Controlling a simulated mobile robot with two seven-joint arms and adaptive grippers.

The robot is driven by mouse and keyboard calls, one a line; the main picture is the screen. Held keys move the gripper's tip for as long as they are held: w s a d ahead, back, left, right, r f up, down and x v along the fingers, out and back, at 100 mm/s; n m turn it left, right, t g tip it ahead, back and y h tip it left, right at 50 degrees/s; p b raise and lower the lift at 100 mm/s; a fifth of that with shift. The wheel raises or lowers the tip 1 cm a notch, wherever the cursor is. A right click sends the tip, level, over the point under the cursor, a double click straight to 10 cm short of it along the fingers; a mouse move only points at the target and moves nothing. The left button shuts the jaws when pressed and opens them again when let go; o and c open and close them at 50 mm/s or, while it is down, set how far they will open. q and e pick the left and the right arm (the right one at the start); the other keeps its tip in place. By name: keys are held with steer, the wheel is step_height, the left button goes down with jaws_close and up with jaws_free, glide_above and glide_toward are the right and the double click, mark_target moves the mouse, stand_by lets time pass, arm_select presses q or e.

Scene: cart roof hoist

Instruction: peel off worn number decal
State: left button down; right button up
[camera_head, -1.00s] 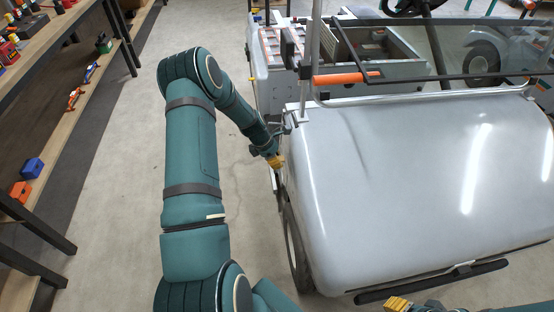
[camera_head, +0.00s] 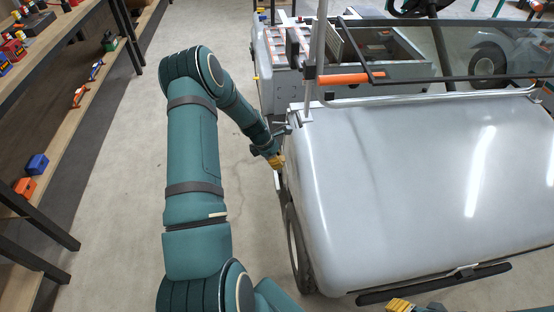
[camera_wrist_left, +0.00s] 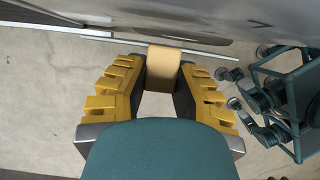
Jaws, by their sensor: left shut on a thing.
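My left gripper (camera_head: 277,161) is low beside the near left side of the grey cart (camera_head: 400,190). In the left wrist view its yellow-padded fingers (camera_wrist_left: 162,80) are shut on a tan strip, the decal (camera_wrist_left: 163,62). The decal bends between the fingertips, and its far end meets the lower edge of the cart's side (camera_wrist_left: 230,22). I cannot tell how much of it still sticks to the panel. The decal is hidden in the head view. Of my right gripper (camera_head: 400,304), only a yellow finger part shows at the bottom edge; its opening cannot be seen.
A wooden shelf (camera_head: 100,82) with tools and small boxes stands at the left. Bare concrete floor (camera_head: 115,200) lies between shelf and cart. The cart's front wheel (camera_head: 297,250) and black bumper bar (camera_head: 435,283) are near.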

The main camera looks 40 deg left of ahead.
arm_select(q)
steer(key=shift+s+a, duration=0.1)
steer(key=shift+s+a, duration=0.9)
steer(key=shift+s, duration=0.25)
steer(key=shift+s+a, duration=0.9)
steer(key=shift+s, duration=0.2)
